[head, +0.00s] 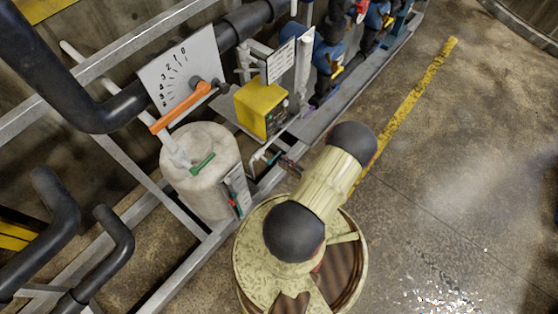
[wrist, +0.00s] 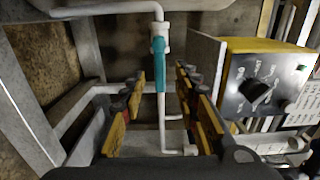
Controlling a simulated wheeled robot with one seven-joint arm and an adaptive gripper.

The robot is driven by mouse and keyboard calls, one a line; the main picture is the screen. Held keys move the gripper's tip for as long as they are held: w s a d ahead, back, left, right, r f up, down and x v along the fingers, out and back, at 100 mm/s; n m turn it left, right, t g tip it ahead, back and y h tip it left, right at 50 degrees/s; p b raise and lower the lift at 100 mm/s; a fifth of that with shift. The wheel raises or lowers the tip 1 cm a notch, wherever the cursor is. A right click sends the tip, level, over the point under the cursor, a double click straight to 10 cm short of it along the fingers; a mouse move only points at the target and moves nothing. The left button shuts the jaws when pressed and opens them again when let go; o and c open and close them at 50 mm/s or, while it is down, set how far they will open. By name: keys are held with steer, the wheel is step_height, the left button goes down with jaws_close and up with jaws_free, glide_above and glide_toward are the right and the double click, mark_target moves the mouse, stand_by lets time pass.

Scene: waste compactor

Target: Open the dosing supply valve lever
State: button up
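A teal lever (wrist: 160,62) sits on a small white valve on a thin white pipe in the wrist view. It points down, in line with the pipe. My gripper (wrist: 160,92) is open, with one yellow-padded finger on each side of the lever's lower end and a gap on both sides. I cannot tell how deep the lever lies between the fingers. In the head view my arm hides most of this spot, and I cannot make out the gripper or the lever clearly.
A yellow control box (head: 260,107) with a black knob stands right of the lever; it also shows in the wrist view (wrist: 268,85). A pale tank (head: 200,185) with a green handle, an orange lever (head: 180,107) and metal rails are close by. The floor at right is open.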

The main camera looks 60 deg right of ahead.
steer(key=v, duration=0.8)
steer(key=shift+d, duration=0.1)
stand_by(0.4)
